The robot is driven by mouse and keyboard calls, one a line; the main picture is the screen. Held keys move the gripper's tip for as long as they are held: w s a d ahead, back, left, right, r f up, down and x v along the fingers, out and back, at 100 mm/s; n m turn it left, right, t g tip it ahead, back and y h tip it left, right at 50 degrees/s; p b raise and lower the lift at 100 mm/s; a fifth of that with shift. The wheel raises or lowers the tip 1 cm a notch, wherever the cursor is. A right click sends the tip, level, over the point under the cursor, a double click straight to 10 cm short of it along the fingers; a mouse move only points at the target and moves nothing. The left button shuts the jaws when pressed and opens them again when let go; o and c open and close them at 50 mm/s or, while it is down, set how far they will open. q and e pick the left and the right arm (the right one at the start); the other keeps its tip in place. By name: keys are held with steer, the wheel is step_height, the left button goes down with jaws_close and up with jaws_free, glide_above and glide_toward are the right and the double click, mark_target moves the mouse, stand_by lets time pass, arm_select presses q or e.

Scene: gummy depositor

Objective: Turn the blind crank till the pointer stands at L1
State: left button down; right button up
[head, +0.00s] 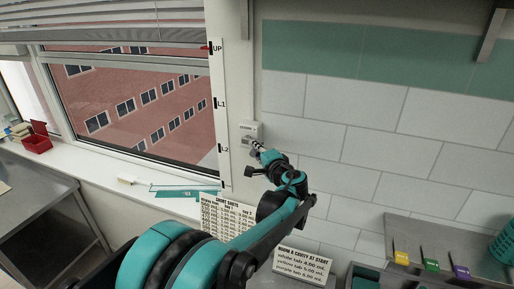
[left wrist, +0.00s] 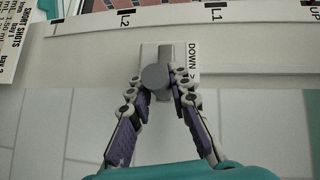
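The blind crank's box (head: 250,130) is on the wall right of the window; in the left wrist view its plate (left wrist: 190,48) reads "DOWN >". The crank has a round grey knob (left wrist: 156,77). My left gripper (head: 259,150) is at the crank, its fingers (left wrist: 157,88) closed in on both sides of the knob. The scale strip (head: 221,125) on the window frame has marks UP, L1 and L2, from top to bottom. The small red pointer (head: 206,47) is beside UP, well above L1, level with the blind's (head: 120,34) lower edge. My right gripper is out of view.
Below the crank are a "short shots" notice (head: 228,218) and a second notice (head: 303,264). A red bin (head: 37,144) is on the sill at the left. A grey shelf with coloured items (head: 440,240) is at the lower right. The tiled wall beside the crank is clear.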

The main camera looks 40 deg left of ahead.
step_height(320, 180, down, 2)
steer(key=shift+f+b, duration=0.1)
steer(key=shift+b, duration=1)
